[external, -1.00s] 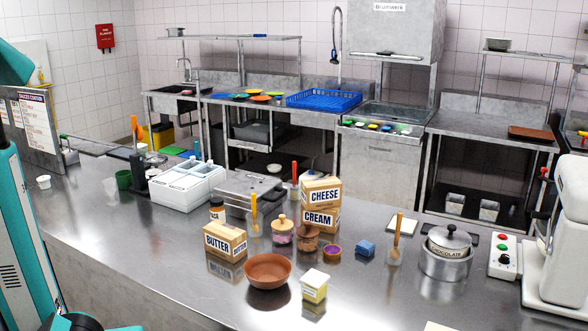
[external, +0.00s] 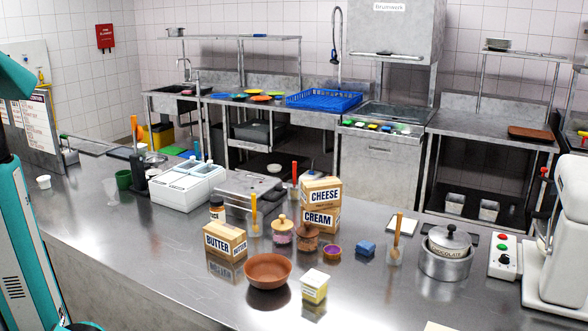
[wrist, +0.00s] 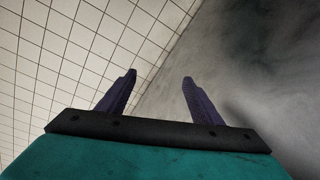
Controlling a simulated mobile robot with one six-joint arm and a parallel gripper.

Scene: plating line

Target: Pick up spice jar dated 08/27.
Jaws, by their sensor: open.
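No date 08/27 can be read on any jar. In the external view a small jar with an orange label (external: 217,208) stands behind the butter box. A wooden-lidded jar with pink contents (external: 282,231) and a brown jar (external: 307,238) stand in front of the stacked boxes. I cannot tell which is the named spice jar. My gripper (wrist: 160,78) shows only in the wrist view, open and empty, with two dark purple fingers apart. It faces tiled wall and a grey surface, with no jar in that view.
Close around the jars are a butter box (external: 225,243), stacked cheese and cream boxes (external: 320,218), a brown bowl (external: 268,270) and a small purple-rimmed cup (external: 332,252). A white container unit (external: 187,187) stands behind left. The steel counter (external: 130,240) is clear at front left.

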